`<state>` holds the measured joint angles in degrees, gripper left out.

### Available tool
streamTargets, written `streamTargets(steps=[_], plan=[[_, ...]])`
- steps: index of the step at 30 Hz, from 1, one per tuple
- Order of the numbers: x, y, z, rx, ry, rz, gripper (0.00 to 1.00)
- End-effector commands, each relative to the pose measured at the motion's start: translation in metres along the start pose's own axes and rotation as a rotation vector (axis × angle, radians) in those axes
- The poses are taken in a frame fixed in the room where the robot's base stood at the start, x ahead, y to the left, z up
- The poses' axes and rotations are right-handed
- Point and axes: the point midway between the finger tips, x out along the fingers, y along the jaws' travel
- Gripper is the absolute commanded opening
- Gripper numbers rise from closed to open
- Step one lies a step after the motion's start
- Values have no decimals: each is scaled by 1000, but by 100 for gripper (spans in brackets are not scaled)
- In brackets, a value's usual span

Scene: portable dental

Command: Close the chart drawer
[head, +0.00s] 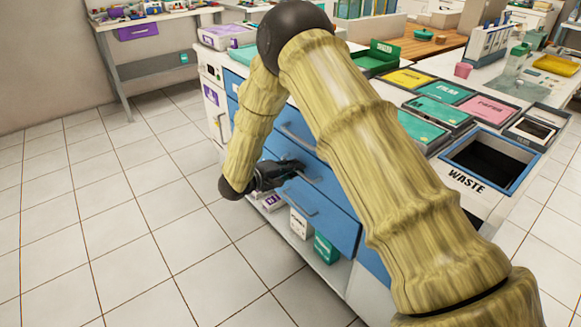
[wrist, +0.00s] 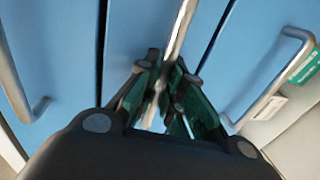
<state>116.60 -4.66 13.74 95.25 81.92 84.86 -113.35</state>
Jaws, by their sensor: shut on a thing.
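The blue drawer fronts (head: 318,217) are on the side of the long counter, in the middle of the head view. Each visible front has a metal bar handle. My gripper (head: 291,168) is at the drawer fronts, between an upper handle (head: 298,138) and a lower handle (head: 299,196). In the wrist view my gripper (wrist: 168,105) is shut on a metal drawer handle (wrist: 181,28), with a finger on each side of it. My arm hides part of the drawers, and I see no readable chart label. How far the held drawer stands out is unclear.
The counter top holds a waste bin opening (head: 490,163), coloured labelled trays (head: 447,91) and a green box (head: 378,56). Boxes (head: 326,248) sit on the low shelf under the drawers. The tiled floor (head: 110,220) to the left is clear.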

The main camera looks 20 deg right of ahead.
Motion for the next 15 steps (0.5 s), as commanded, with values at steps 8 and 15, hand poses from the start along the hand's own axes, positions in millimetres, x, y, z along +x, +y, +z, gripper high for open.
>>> streamTargets(steps=[8,15], plan=[[4,2,0,3,-2,4,29],[2,2,-1,2,0,4,32]])
